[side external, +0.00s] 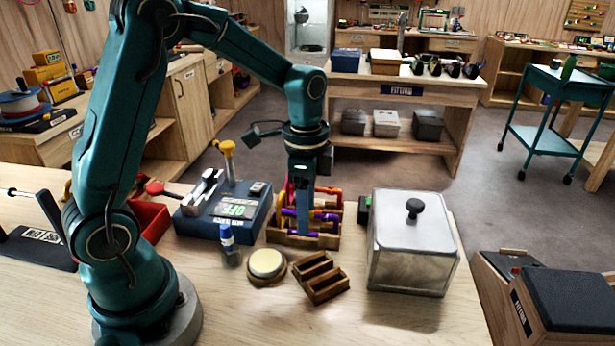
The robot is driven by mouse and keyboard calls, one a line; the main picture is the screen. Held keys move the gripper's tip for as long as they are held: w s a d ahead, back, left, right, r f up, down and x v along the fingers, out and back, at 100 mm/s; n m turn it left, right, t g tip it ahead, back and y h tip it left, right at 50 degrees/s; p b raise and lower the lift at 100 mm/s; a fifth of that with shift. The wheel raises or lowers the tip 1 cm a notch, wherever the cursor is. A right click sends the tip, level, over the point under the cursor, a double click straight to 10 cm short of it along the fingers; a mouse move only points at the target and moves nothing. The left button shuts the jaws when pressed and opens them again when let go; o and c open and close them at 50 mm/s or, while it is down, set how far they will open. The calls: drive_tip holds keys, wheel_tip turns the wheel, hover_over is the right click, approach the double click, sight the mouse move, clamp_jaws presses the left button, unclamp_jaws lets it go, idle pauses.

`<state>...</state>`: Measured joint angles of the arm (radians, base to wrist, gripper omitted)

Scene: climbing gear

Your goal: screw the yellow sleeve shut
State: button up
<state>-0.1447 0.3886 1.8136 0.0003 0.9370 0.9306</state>
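My gripper (303,208) points straight down into a wooden tray (290,239) of purple, orange and red climbing pieces. Its fingertips are lost among the pieces, so I cannot tell whether it is open or shut, or touching any of them. I cannot make out a yellow sleeve for certain. A yellow-topped post (227,147) stands at the back of a blue box (226,230) with a green display, left of the tray.
A red bin (150,222) is at the left. The table front is clear.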

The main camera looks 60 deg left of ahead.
drive_tip(key=shift+f, duration=1.35)
drive_tip(key=shift+w+a, duration=0.8)
drive_tip(key=shift+a, duration=0.05)
drive_tip(key=shift+s+d+r, duration=0.15)
drive_tip(key=shift+s+r, duration=0.05)
drive_tip(key=shift+r, duration=0.5)
drive_tip(key=shift+s+d+r, duration=0.1)
drive_tip(key=shift+s+r, duration=0.05)
drive_tip(key=shift+r, duration=0.55)
drive_tip(key=shift+s+d, duration=0.55)
drive_tip(key=shift+f, duration=0.15)
